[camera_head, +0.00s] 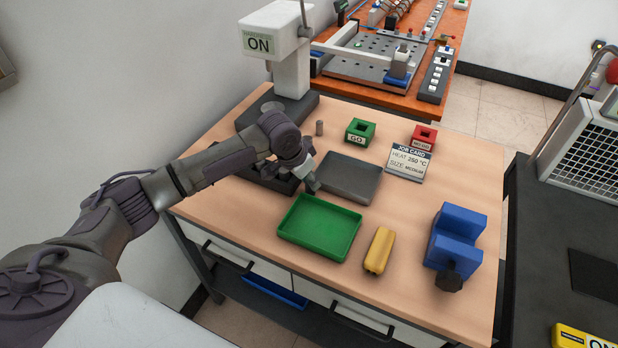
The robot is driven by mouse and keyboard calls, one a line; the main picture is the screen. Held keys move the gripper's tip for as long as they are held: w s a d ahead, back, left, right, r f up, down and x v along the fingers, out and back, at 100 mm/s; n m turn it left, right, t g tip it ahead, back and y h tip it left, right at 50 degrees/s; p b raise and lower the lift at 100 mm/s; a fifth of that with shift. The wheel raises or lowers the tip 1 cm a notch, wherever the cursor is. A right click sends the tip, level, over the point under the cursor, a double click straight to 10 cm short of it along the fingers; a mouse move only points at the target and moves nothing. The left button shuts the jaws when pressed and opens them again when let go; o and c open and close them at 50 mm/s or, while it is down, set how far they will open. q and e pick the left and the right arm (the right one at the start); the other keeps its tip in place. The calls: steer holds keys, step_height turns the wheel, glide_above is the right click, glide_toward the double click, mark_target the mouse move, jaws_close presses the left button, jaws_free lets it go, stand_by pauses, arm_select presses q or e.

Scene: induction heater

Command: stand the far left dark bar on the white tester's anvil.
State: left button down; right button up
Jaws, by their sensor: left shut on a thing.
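The white tester (281,45), marked ON, stands at the back left of the table on a dark base (298,108). My left gripper (311,184) points down between the dark rack (258,178) and the grey tray (350,178), near the green tray's back corner. It is shut on what seems to be a dark bar, mostly hidden by the fingers. My left arm covers much of the rack, so bars there cannot be told. My right gripper is not in view.
A green tray (318,228), yellow tool (379,250) and blue vise (454,242) are in front. Green GO (360,131) and red (423,138) bins and a job card (408,162) stand behind.

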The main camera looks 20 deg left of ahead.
arm_select(q)
steer(key=c, duration=0.9)
jaws_free()
steer(key=shift+f, duration=0.1)
